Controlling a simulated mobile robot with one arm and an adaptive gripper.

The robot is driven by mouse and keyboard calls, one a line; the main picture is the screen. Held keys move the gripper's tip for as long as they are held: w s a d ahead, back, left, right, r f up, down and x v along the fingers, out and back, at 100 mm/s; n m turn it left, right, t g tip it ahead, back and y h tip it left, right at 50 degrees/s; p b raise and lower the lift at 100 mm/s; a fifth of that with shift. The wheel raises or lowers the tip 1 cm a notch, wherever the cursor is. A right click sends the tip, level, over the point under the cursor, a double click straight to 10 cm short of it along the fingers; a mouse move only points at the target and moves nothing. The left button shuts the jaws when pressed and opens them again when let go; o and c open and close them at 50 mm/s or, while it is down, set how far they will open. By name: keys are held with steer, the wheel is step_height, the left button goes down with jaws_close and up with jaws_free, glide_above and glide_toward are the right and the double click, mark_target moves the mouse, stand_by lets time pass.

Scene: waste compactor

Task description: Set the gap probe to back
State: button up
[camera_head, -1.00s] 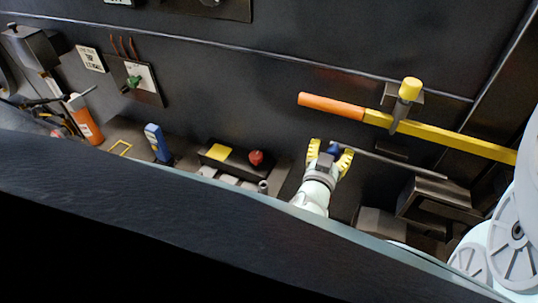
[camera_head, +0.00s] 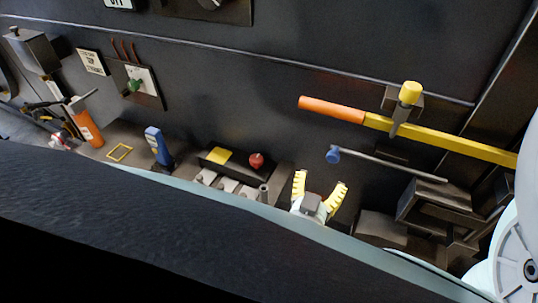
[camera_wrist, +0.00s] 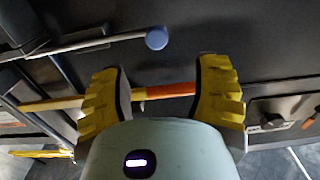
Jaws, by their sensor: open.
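A thin grey rod with a blue knob (camera_head: 333,155) sticks out to the left from a dark block at the right; I take it for the gap probe, though no label on it is readable. The blue knob also shows in the wrist view (camera_wrist: 157,38), at the upper middle, beyond the fingertips. My gripper (camera_head: 321,178) is open and empty, below the knob in the head view and apart from it. In the wrist view its two yellow ribbed fingers (camera_wrist: 166,68) are spread wide with nothing between them.
An orange-and-yellow bar (camera_head: 425,132) crosses the wall above the knob. A dark box with a red button (camera_head: 256,160) and a blue handheld device (camera_head: 157,145) stand to the left. A dark bracket block (camera_head: 440,200) is at the right.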

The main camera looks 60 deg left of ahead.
steer(key=shift+v, duration=1.05)
